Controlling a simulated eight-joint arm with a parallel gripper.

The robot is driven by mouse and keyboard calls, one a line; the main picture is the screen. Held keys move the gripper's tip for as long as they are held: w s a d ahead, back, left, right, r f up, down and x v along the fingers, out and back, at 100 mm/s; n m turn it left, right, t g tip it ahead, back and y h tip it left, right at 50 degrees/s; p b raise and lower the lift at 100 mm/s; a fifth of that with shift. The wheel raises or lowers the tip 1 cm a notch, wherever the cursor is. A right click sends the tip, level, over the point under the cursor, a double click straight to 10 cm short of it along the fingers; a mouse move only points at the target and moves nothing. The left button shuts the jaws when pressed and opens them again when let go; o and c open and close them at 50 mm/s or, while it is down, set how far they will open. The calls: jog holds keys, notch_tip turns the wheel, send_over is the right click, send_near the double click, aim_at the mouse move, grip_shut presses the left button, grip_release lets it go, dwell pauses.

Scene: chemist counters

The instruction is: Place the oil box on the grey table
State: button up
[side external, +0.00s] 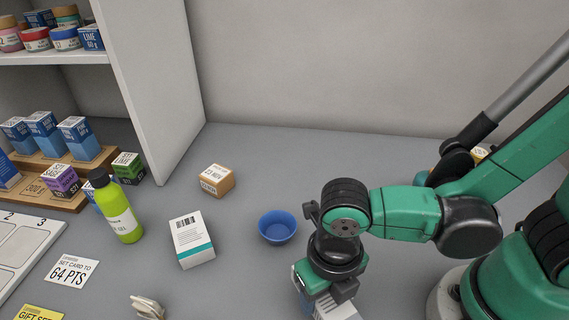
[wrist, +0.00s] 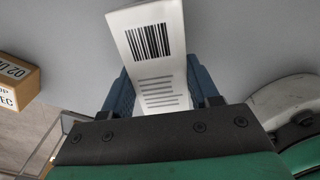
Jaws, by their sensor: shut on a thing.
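My gripper (wrist: 160,88) is shut on a white box (wrist: 150,28) with a barcode and printed lines, its blue fingers on either side of it. In the side external view my gripper (side external: 318,300) points down at the bottom edge, and part of the white box (side external: 338,309) shows beside it. The rest of that box is cut off or hidden. I cannot read the name on it, nor tell whether it touches the surface. The grey table (side external: 250,285) spreads under it.
A blue bowl (side external: 278,227) stands left of my gripper. Further left are a white-and-teal box (side external: 192,241), a small cardboard box (side external: 216,181) and a green bottle (side external: 121,215). A shelf unit (side external: 150,85) stands at the back left. The table between bowl and back wall is clear.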

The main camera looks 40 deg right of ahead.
jog(key=shift+f, duration=0.95)
jog(key=o, duration=1.3)
jog(key=shift+c, duration=0.2)
jog(key=shift+f, duration=0.15)
